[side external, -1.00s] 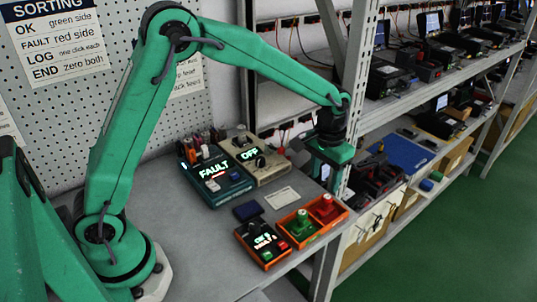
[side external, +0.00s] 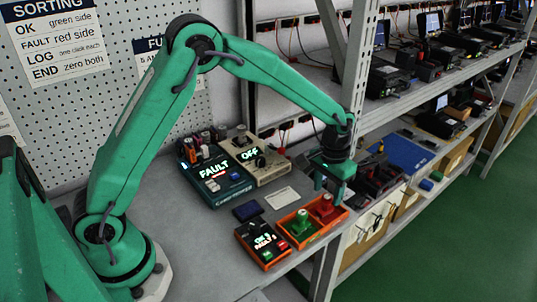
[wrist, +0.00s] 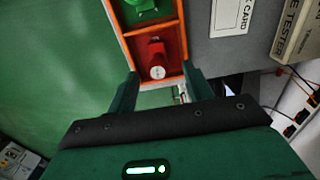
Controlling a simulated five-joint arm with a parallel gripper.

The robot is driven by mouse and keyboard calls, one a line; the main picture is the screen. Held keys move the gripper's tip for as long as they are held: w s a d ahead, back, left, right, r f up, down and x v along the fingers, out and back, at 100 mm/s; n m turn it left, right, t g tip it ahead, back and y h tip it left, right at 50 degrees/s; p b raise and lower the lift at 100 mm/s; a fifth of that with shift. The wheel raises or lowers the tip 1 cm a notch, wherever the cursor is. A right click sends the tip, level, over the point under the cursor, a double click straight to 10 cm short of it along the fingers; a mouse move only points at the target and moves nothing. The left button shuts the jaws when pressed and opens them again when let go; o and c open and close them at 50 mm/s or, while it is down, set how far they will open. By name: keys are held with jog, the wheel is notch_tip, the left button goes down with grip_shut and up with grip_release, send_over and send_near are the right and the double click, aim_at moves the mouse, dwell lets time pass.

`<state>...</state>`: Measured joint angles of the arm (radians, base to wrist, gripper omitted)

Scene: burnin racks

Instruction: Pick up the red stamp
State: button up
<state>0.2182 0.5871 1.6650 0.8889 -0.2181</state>
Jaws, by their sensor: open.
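The red stamp (side external: 326,208) stands in the right compartment of a small orange tray (side external: 325,231) on the grey bench. A green stamp (side external: 302,222) is in the left compartment. My gripper (side external: 329,191) is open and empty, fingers pointing down, just above the red stamp. In the wrist view, the red stamp (wrist: 157,60) with its pale round knob top lies just beyond the open fingertips (wrist: 162,80), between their lines. The green stamp shows at the top edge (wrist: 146,8). The fingers appear apart from the stamp.
A small orange-edged counter box (side external: 263,245) sits left of the tray, with a dark blue pad (side external: 247,211) and white card (side external: 282,198) behind. The FAULT box (side external: 216,174) and beige tester (side external: 262,165) stand farther back. A shelf post (side external: 357,90) rises close beside my gripper.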

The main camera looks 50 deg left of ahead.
aim_at(328, 196)
jog(key=shift+d+f, duration=0.15)
jog(key=shift+f, duration=2.4)
jog(key=c, duration=1.1)
